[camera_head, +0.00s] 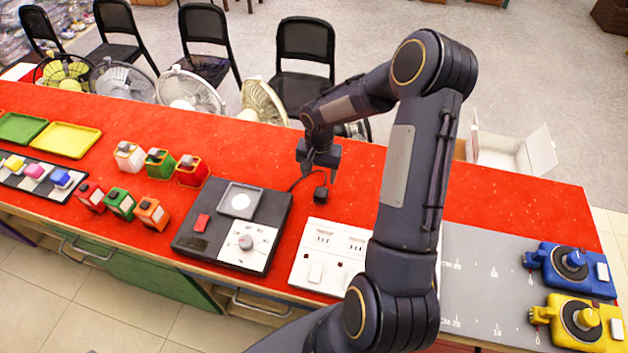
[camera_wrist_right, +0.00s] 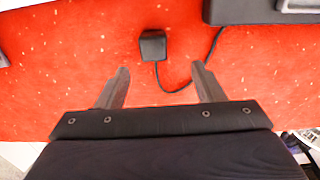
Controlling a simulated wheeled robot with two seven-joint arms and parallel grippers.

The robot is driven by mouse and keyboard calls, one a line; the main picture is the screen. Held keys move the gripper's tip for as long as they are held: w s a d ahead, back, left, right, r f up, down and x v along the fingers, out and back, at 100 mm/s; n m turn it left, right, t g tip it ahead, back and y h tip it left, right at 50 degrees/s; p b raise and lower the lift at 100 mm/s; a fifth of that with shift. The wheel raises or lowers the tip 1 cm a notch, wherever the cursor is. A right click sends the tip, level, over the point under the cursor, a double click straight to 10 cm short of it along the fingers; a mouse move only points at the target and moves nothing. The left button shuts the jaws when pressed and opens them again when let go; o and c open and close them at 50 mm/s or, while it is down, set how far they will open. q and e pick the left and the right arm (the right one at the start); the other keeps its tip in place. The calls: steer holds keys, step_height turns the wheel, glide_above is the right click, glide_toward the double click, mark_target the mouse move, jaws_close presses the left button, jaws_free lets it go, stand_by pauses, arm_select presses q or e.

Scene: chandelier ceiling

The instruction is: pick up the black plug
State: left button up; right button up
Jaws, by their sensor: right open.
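The black plug (camera_head: 320,194) is a small dark block on the red table, joined by a thin black cord to the black device (camera_head: 202,242) with a dial at its left. My right gripper (camera_head: 319,174) points down just behind the plug in the head view. In the right wrist view the plug (camera_wrist_right: 153,46) lies beyond the two fingertips, roughly midway between them, with its cord (camera_wrist_right: 185,88) curving to the right. The right gripper (camera_wrist_right: 160,75) is open with nothing between its fingers. My left gripper is not in view.
A white socket panel (camera_head: 311,270) lies right of the black device. Several coloured containers (camera_head: 120,203) and trays (camera_head: 70,138) stand at the left. Blue (camera_head: 568,268) and yellow (camera_head: 582,320) devices sit at the right on a grey mat (camera_head: 478,290). Fans (camera_head: 190,92) stand behind the table.

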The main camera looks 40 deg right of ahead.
mark_target(321, 192)
steer(key=f+b, duration=0.1)
steer(key=f, duration=0.1)
steer(key=f+b, duration=0.1)
steer(key=f, duration=0.2)
steer(key=s+f+b, duration=0.1)
steer(key=f, duration=0.2)
steer(key=shift+d, duration=0.15)
steer(key=c, duration=1.1)
steer(key=shift+r, duration=0.15)
